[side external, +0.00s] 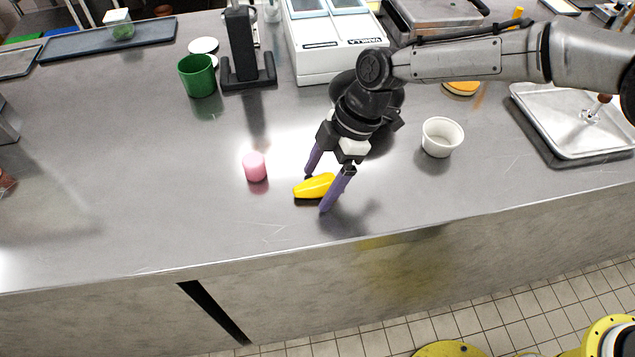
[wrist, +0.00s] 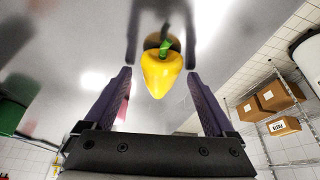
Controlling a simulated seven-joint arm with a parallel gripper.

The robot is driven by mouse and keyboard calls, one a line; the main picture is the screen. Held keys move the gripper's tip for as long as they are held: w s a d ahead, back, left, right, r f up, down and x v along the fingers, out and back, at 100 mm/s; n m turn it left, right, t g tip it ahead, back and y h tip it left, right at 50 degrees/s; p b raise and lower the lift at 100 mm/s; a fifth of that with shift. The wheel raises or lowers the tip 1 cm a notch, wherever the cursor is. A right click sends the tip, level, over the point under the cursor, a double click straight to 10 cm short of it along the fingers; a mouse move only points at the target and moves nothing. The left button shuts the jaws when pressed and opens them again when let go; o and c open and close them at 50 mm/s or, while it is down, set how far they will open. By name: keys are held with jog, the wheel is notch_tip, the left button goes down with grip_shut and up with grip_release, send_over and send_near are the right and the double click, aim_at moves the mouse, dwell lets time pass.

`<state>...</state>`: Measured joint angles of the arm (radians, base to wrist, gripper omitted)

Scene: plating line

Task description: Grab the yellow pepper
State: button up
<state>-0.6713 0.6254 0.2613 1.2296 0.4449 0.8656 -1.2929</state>
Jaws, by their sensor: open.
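The yellow pepper (side external: 318,184) lies on its side on the steel counter, near the front edge. My gripper (side external: 317,191) is open and pointed down, with one purple finger on the far side of the pepper and the other on the near side. In the wrist view the pepper (wrist: 162,74), with its green stem, appears between the two fingers of my gripper (wrist: 159,75), with a visible gap on each side. I cannot tell whether either finger touches it.
A pink cylinder (side external: 255,167) stands just left of the pepper. A white cup (side external: 441,137) stands to the right, and a dark round dish (side external: 393,98) is behind my gripper. A green mug (side external: 198,76) is farther back. The counter's left part is mostly clear.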

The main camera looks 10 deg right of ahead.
jog(key=c, duration=1.4)
jog(key=shift+r, duration=0.2)
